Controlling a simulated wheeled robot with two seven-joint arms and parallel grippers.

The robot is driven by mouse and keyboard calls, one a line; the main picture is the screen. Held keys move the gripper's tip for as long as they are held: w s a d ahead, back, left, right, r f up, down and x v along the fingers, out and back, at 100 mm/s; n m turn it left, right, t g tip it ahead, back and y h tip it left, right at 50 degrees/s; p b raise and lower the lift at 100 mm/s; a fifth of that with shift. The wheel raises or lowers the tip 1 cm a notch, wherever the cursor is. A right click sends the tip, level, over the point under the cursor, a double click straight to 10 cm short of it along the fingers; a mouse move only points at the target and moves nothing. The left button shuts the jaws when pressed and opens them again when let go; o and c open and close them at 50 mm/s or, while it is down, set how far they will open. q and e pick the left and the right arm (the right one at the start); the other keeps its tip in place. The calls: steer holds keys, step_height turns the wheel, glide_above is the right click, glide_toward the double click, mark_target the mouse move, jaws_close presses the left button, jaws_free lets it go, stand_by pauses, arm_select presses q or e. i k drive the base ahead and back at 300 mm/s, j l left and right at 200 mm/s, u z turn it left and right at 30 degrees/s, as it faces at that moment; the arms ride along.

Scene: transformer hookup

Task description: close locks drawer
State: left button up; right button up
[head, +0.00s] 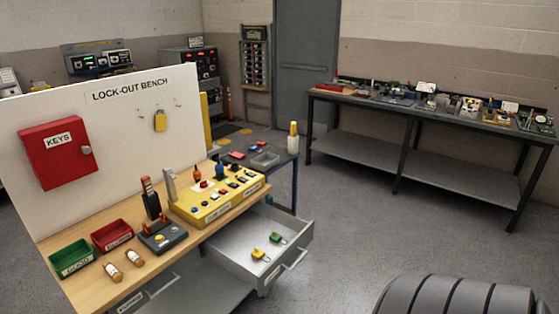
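The locks drawer (240,260) is a grey drawer under the right part of the wooden lock-out bench (95,284). It is pulled well out toward the right front. Its front panel carries a bar handle (296,260). A yellow padlock (258,254) and a green padlock (277,238) lie inside it, apart from the walls. Any label on the drawer front is too small or turned away to read. Neither of my grippers is in the head view.
A second drawer (147,300) at the bench's left looks shut. Green (72,259) and red (112,235) bins, a switch unit and a yellow control box (220,200) stand on the bench. A dark ribbed rounded object (455,296) fills the bottom right. Grey floor right of the drawer is clear.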

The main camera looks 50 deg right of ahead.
mark_target(232, 247)
steer(key=z, duration=1.6)
